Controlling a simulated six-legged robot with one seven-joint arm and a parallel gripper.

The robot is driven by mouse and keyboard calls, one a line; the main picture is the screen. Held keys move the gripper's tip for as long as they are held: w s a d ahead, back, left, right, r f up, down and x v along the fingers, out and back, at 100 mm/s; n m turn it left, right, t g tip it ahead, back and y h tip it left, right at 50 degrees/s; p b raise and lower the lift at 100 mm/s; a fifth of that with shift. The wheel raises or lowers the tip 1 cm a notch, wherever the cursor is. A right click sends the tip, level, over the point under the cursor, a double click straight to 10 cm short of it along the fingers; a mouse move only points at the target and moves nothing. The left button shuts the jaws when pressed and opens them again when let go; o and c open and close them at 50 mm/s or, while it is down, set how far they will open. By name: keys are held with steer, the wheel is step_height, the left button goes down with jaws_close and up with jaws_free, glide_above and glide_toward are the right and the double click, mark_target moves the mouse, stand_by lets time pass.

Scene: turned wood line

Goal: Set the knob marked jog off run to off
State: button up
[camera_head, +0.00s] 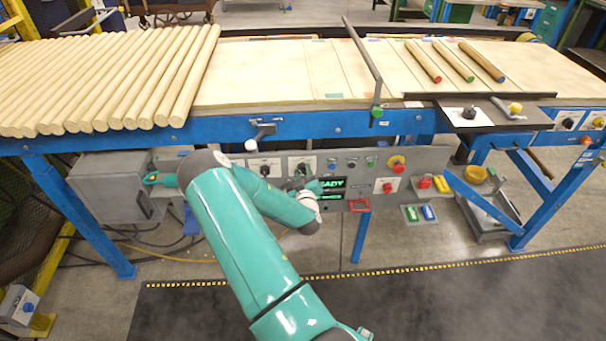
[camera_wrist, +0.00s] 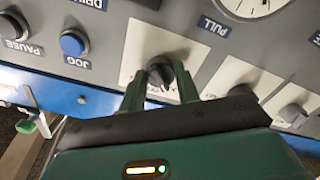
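A black rotary knob (camera_wrist: 160,72) on a white plate (camera_wrist: 134,52) sits on the grey control panel (camera_wrist: 105,40) in the wrist view. My gripper (camera_wrist: 160,80) reaches toward it from below, one dark green finger on each side of the knob. The fingers look apart, with small gaps beside the knob; contact is not clear. The plate's lettering is mostly hidden by my fingers, so I cannot read its marks or the knob's setting. In the head view my gripper (camera_head: 306,186) is at the panel, and my wrist hides much of it.
A blue button (camera_wrist: 73,43) labelled JOG is left of the knob, and another white-plated knob (camera_wrist: 243,90) is right. A green display (camera_head: 332,183) is near my gripper. Wooden rods (camera_head: 110,80) lie on the bench above; a grey lever (camera_head: 362,55) rises there.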

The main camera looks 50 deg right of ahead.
steer(key=shift+m, duration=0.3)
steer(key=m, duration=0.4)
steer(key=shift+m, duration=2)
steer(key=o, duration=1)
